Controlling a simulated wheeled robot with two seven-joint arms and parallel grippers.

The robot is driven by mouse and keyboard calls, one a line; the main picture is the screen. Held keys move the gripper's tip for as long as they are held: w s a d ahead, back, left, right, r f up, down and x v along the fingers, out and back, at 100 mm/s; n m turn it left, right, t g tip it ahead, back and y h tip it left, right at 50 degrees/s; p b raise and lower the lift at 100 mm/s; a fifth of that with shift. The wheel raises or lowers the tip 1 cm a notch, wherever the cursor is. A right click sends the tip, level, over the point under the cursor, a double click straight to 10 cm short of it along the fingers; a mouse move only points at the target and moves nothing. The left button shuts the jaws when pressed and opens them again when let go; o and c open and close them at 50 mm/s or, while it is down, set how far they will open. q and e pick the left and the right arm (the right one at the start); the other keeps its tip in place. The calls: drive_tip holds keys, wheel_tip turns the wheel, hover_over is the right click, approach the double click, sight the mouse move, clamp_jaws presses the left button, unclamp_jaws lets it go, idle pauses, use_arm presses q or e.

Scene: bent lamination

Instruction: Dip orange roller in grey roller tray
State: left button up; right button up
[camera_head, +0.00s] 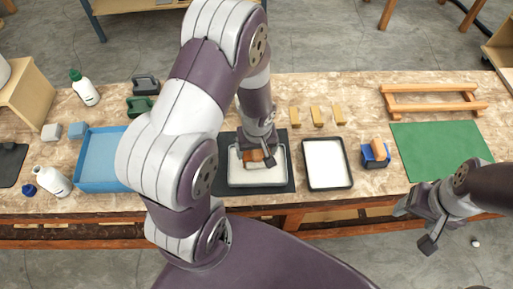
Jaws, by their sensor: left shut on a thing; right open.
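The grey roller tray (237,180) sits on a dark mat at the middle of the bench and has white content inside. My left gripper (257,157) is over this tray, pointing down, and is shut on the orange roller (252,160). The roller is inside the tray's outline; I cannot tell whether it touches the white content. My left arm hides part of the bench to the left of the tray. My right gripper (416,224) is open and empty, off the bench's front edge at the right.
A black-rimmed white tray (327,185) stands right of the roller tray. Farther right are a blue block with an orange-brown item (375,155), a green mat (440,150) and a wooden frame (432,88).

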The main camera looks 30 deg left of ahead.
use_arm(q)
wheel_tip(320, 180, up, 6)
drive_tip(key=p, duration=0.5)
drive_tip(key=shift+r, duration=0.25)
drive_tip(key=shift+f, duration=0.1)
